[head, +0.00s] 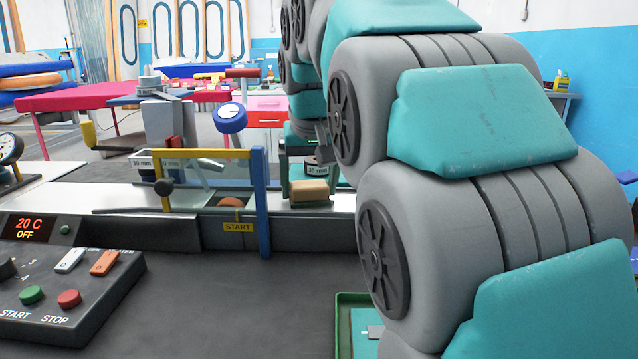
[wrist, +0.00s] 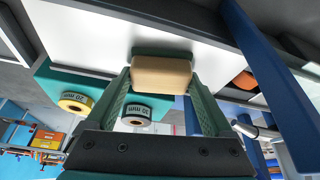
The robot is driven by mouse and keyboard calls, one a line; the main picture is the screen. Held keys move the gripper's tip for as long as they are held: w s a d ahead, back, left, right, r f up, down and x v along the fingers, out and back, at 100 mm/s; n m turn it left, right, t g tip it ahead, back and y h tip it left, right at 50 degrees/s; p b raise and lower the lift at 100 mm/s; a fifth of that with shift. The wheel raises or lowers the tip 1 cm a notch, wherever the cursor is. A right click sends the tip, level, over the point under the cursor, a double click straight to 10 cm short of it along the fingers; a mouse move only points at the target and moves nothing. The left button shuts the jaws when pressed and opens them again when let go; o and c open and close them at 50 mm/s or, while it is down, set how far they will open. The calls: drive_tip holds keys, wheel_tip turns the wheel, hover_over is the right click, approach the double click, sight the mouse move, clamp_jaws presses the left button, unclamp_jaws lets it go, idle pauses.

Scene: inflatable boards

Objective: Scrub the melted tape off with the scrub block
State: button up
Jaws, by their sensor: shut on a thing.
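The scrub block (head: 309,190), tan with a green back, is between the fingers of my gripper (head: 305,172). In the wrist view my green gripper fingers (wrist: 160,98) are shut on the scrub block (wrist: 162,76). In the head view the block is close over the pale bed of the long machine (head: 336,203); I cannot tell whether it touches. I cannot make out the melted tape; part of the bed is hidden by the block and my arm.
A blue and yellow frame (head: 264,205) stands left of the block. An orange-brown round thing (head: 231,202) sits by the START sign (head: 238,227). Tape rolls marked 20 mm (wrist: 75,102) and 30 mm (wrist: 137,114) show in the wrist view. A control box (head: 70,290) reads 20 C OFF.

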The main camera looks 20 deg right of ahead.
drive_tip(key=shift+w+a, duration=0.4)
drive_tip(key=shift+a, duration=0.5)
drive_tip(key=shift+w+a, duration=0.35)
drive_tip(key=shift+a, duration=0.5)
drive_tip(key=shift+w+a+r, duration=0.15)
drive_tip(key=shift+w+r, duration=0.05)
drive_tip(key=shift+r, duration=0.45)
drive_tip(key=shift+a+r, duration=0.3)
drive_tip(key=shift+r, duration=0.5)
drive_tip(key=shift+s+d+r, duration=0.1)
drive_tip(key=shift+d+r, duration=0.05)
drive_tip(key=shift+r, duration=0.65)
drive_tip(key=shift+d+r, duration=0.15)
drive_tip(key=shift+r, duration=0.6)
drive_tip(key=shift+s, duration=0.1)
